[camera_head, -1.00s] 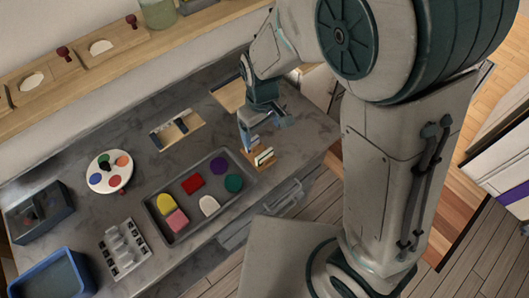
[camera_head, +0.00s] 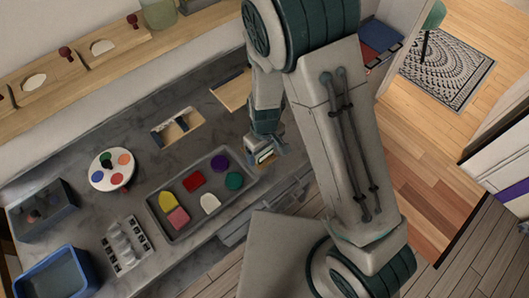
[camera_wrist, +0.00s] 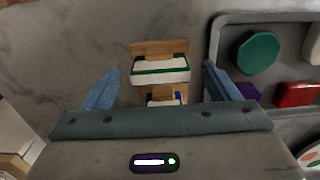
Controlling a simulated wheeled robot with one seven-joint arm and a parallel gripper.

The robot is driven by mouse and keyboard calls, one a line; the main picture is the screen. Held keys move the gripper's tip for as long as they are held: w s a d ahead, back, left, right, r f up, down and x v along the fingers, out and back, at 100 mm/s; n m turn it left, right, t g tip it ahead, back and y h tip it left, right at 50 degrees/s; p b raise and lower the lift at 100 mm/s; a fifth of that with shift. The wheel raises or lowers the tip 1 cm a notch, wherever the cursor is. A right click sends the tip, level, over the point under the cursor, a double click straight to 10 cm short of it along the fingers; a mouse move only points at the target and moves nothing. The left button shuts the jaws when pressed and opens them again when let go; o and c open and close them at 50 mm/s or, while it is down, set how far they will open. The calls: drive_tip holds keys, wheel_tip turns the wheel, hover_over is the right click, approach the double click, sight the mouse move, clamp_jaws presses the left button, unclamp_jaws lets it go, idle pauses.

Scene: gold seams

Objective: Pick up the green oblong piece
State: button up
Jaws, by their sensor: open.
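A long narrow piece with a pale top and green sides (camera_wrist: 160,72) lies across a small wooden holder (camera_wrist: 158,47) in the wrist view; it is the only oblong green thing I see. A similar piece with blue (camera_wrist: 163,98) lies behind it, nearer my wrist. My gripper (camera_wrist: 162,78) is open, with one blue finger on each side of the green-sided piece and gaps between. In the head view my gripper (camera_head: 262,150) is over the holder and hides most of it.
A grey tray (camera_head: 165,234) beside the holder carries several coloured shapes, among them a green many-sided one (camera_head: 234,181). A paint palette (camera_head: 112,169), a white rack (camera_head: 126,243) and a blue bin (camera_head: 55,274) stand further left on the counter.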

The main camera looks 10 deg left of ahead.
drive_tip(key=shift+f, duration=0.6)
drive_tip(key=shift+c, duration=0.3)
drive_tip(key=c, duration=1.1)
drive_tip(key=shift+o, duration=0.2)
